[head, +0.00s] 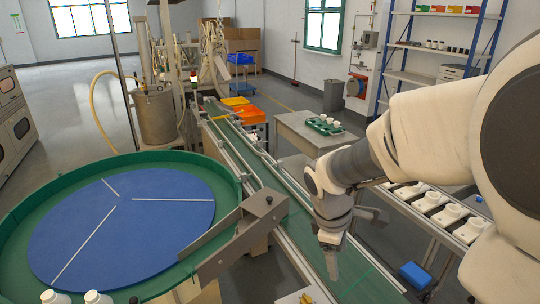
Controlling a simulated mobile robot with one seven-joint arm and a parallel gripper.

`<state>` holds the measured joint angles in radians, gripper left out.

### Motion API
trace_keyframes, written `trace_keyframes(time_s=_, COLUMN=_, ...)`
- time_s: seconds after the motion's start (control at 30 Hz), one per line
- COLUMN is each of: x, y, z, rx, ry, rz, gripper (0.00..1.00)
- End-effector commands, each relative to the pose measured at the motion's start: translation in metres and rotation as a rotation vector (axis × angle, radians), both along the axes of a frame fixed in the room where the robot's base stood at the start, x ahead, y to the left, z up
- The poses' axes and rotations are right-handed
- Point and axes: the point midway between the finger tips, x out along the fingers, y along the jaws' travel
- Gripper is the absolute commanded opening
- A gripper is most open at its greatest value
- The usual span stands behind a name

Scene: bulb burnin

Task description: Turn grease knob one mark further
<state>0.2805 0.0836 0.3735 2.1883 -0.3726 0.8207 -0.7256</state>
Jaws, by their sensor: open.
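I cannot pick out the grease knob with certainty in the head view. My gripper (345,237) hangs at the end of my arm, right of centre, above the long green conveyor (285,192). It is open, and I see nothing between its fingers. My arm comes in from the right edge and covers part of the conveyor and the bench behind it.
A round table with a blue disc (120,240) and green rim fills the lower left. A metal guide (240,235) reaches from it to the conveyor. White parts (448,214) line a rack at right. A grey table (300,130) holds a green tray (323,126).

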Motion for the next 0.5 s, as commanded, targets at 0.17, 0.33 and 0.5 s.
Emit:
trace_keyframes(time_s=0.17, x=0.029, y=0.001, z=-0.023, rx=0.005, ry=0.11, rz=0.243, gripper=0.76)
trace_keyframes(time_s=0.33, x=0.052, y=0.006, z=-0.05, rx=0.041, ry=0.179, rz=0.475, gripper=0.76)
trace_keyframes(time_s=0.5, x=0.072, y=0.014, z=-0.076, rx=0.1, ry=0.213, rz=0.688, gripper=0.76)
